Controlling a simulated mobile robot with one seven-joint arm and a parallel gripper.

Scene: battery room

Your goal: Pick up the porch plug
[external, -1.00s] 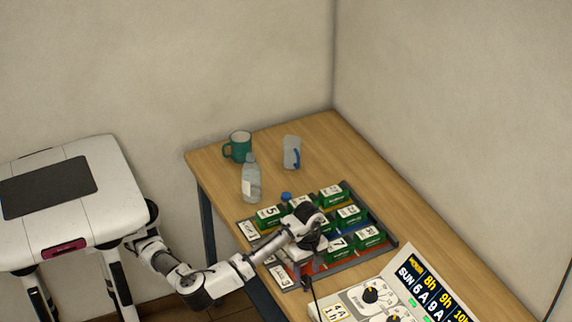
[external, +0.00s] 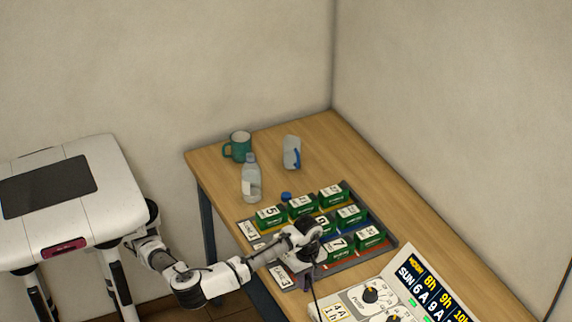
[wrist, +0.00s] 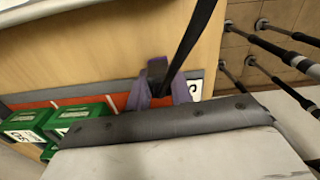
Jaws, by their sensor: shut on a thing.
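A dark plug (wrist: 157,72) with a thick black cable shows in the wrist view, between the two purple fingers of my gripper (wrist: 158,92). My gripper is shut on it. The cable runs up from the plug toward the top of the wrist view. In the external view my wrist is over the front edge of the battery tray (external: 392,243), and the black cable (external: 315,290) hangs down beside it. The fingertips and plug are hard to make out there. I cannot tell from a label whether this is the porch plug.
Several green numbered blocks (external: 337,243) stand in the tray. A control panel (external: 372,295) with dials lies at the front right. The table's back right is clear.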

